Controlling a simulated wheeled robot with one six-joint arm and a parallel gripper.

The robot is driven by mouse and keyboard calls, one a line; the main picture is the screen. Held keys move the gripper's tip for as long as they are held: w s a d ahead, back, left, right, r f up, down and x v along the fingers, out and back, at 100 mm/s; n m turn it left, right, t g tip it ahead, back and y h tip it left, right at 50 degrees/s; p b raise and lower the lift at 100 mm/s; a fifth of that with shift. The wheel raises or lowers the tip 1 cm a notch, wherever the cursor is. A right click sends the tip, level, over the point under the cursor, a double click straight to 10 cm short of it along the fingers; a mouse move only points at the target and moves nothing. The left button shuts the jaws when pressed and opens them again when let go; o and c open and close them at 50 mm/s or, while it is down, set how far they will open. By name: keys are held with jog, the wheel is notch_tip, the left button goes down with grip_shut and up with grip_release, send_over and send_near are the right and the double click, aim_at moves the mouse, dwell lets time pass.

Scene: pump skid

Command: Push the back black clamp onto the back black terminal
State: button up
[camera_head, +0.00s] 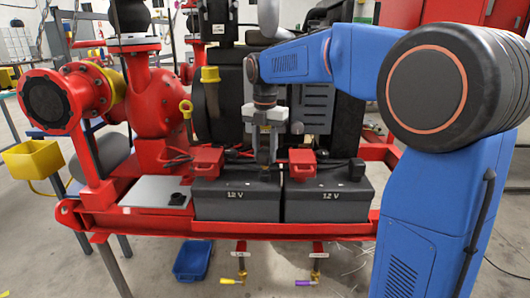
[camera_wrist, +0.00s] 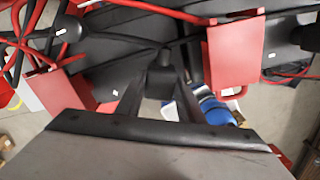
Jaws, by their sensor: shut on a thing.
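My gripper (camera_head: 265,158) points down at the gap between the two dark batteries, the left battery (camera_head: 237,200) and the right battery (camera_head: 327,200). In the wrist view, my gripper's dark fingers (camera_wrist: 160,100) are shut on a black clamp (camera_wrist: 160,78), with black cable running up from it. In the head view the held clamp is hard to make out behind the fingers. I cannot tell which black terminal lies under it or whether they touch. Another black part (camera_head: 356,168) sits on the right battery's far right; a black knob (camera_wrist: 68,28) shows upper left in the wrist view.
Red clamps or covers stand on the batteries, left (camera_head: 207,161) and right (camera_head: 302,163), close on both sides of my gripper. Loose cables cross the battery tops. A red pump (camera_head: 155,105) stands at left, a black engine behind. A blue bin (camera_head: 193,260) lies below.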

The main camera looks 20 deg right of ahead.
aim_at(265, 160)
jog(key=shift+f, duration=1.7)
dwell(0.9)
jog(key=o, duration=1.4)
jog(key=shift+c, duration=0.2)
notch_tip(265, 160, up, 17)
jog(key=shift+r, duration=0.2)
